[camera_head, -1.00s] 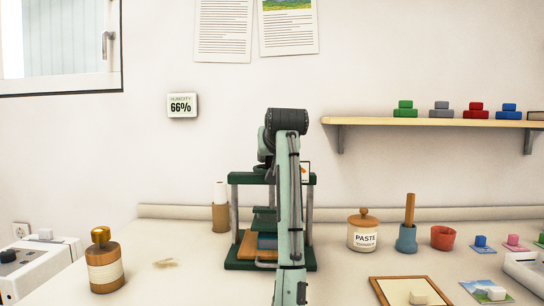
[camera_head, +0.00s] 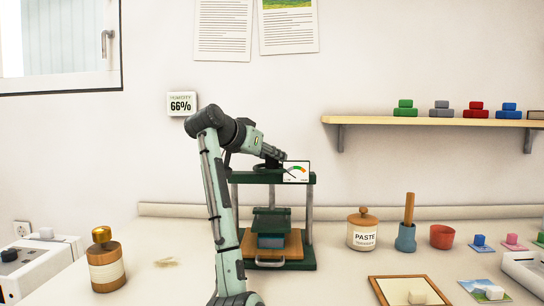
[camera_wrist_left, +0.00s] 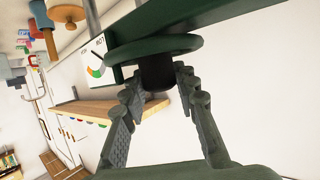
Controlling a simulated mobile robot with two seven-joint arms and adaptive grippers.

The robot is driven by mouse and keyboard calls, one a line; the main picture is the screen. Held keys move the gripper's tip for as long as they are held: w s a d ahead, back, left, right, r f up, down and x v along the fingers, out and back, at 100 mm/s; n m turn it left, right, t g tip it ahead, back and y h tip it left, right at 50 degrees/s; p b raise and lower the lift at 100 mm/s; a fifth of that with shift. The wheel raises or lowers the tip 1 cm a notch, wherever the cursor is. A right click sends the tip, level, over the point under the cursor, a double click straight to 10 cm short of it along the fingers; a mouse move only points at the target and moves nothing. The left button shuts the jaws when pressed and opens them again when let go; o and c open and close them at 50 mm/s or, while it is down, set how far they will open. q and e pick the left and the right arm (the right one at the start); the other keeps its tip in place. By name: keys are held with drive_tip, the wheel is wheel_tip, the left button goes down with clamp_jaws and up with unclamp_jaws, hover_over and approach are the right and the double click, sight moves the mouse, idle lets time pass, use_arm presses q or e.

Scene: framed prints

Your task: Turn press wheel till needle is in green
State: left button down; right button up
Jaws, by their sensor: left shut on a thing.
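The green press (camera_head: 309,179) stands on the table in the head view, with a dark block and a wooden board inside its frame. Its gauge (camera_head: 296,171) is at the top right and also shows in the left wrist view (camera_wrist_left: 96,62). The dial has coloured bands including green; I cannot tell surely which band the needle is on. The dark green press wheel (camera_wrist_left: 152,48) is a ring with a dark hub. My left gripper (camera_head: 278,160) is at the wheel, its fingers on either side of the hub in the left wrist view (camera_wrist_left: 158,78), shut on the wheel.
A brown bottle (camera_head: 105,262) stands to the left of the press. A paste jar (camera_head: 363,231), a blue pot (camera_head: 406,240) and a red cup (camera_head: 443,237) stand to its right. A wall shelf (camera_head: 440,122) holds coloured blocks.

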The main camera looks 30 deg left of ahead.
use_arm(q)
drive_tip(key=shift+h, duration=0.3)
drive_tip(key=c, duration=1.1)
unclamp_jaws()
drive_tip(key=shift+c, duration=0.2)
